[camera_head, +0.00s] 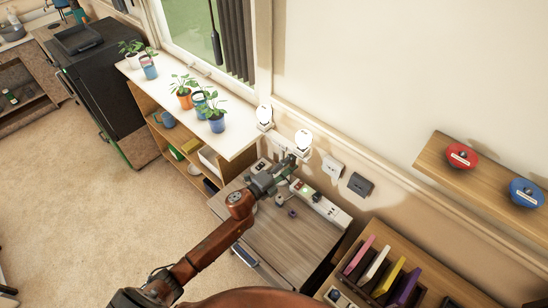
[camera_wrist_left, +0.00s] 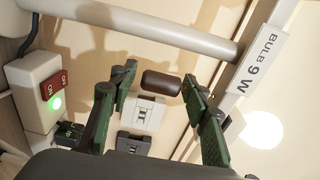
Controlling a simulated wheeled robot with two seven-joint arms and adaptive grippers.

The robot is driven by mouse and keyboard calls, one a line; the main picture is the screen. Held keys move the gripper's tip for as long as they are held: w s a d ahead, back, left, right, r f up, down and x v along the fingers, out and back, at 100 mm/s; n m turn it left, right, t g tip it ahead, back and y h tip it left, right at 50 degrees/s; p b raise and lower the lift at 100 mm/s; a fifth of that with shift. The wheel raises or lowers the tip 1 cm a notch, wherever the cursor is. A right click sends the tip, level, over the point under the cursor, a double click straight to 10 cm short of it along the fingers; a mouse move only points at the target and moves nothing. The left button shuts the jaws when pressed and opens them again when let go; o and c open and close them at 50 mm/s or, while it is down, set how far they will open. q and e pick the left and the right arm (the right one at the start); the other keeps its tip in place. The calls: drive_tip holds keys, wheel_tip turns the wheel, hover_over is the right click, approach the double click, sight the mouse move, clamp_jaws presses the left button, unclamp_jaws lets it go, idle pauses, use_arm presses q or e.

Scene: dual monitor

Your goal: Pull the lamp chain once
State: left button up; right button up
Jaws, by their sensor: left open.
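Two lit bulbs, the left bulb (camera_head: 265,113) and the right bulb (camera_head: 303,138), glow by the wall above the small wooden table. My left gripper (camera_head: 288,165) is just below the right bulb, over the table. In the left wrist view, my left gripper (camera_wrist_left: 159,76) is open. A dark brown rounded knob (camera_wrist_left: 162,84), seemingly the end of the lamp's pull chain, shows between its fingers with gaps on both sides. No chain links can be made out. A glowing bulb (camera_wrist_left: 262,130) sits by a strip marked "BULB 9 W" (camera_wrist_left: 257,60). My right gripper is not in view.
A power strip (camera_head: 320,204) lies on the table (camera_head: 285,242). A switch box (camera_wrist_left: 40,90) with a red switch and green light is close at left. Potted plants (camera_head: 212,115) stand on the white shelf. A book rack (camera_head: 375,270) is at right.

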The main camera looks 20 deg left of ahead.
use_arm(q)
drive_tip(key=p+v, duration=0.1)
drive_tip(key=v, duration=0.6)
drive_tip(key=shift+s+p, duration=0.3)
drive_tip(key=shift+p, duration=0.05)
drive_tip(key=shift+a, duration=0.15)
